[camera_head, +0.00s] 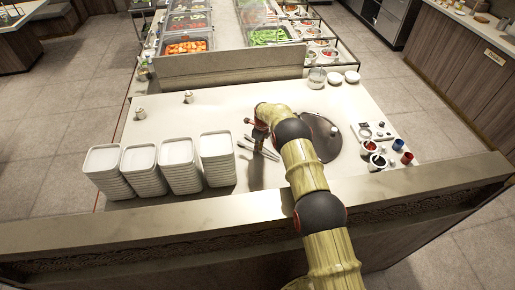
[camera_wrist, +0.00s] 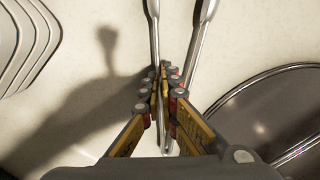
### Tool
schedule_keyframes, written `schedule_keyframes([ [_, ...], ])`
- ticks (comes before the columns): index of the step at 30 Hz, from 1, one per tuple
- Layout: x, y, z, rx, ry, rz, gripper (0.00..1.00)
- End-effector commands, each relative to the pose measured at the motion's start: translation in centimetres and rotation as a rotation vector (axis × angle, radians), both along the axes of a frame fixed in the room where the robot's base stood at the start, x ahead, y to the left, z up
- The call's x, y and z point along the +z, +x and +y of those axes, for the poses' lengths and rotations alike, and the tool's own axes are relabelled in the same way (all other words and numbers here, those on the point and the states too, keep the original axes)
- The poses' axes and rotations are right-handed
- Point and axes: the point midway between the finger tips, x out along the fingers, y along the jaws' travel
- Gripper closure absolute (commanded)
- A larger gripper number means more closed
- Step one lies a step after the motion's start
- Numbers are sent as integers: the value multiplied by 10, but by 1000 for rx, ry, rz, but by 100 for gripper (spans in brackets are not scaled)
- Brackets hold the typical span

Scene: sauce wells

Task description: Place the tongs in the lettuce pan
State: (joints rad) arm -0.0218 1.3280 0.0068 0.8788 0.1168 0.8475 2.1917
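The silver tongs (camera_wrist: 154,25) show in the wrist view as two long metal arms that spread apart toward the top of the picture. My gripper (camera_wrist: 162,72) has its fingers close together around the left arm of the tongs; the other arm passes just right of the fingers. In the head view my gripper (camera_head: 259,132) is low over the counter, with the tongs (camera_head: 268,154) below it. I cannot tell whether the tongs touch the counter. A pan of green food (camera_head: 270,36), likely the lettuce pan, is at the back right of the serving line.
Stacks of white plates (camera_head: 216,144) stand left of my gripper. A dark round lid or plate (camera_head: 328,143) lies right of it. A raised ledge (camera_head: 230,65) separates this counter from the food pans. Small bowls and red and blue cups (camera_head: 406,158) are at right.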

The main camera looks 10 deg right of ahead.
Motion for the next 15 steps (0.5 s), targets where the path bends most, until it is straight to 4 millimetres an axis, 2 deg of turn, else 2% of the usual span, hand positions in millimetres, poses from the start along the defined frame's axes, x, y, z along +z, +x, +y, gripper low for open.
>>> schedule_keyframes([
  [8,-4,0,0,0,0,0,100],
  [9,-3,-1,0,0,0,1,95],
  [15,-2,0,0,0,0,1,84],
])
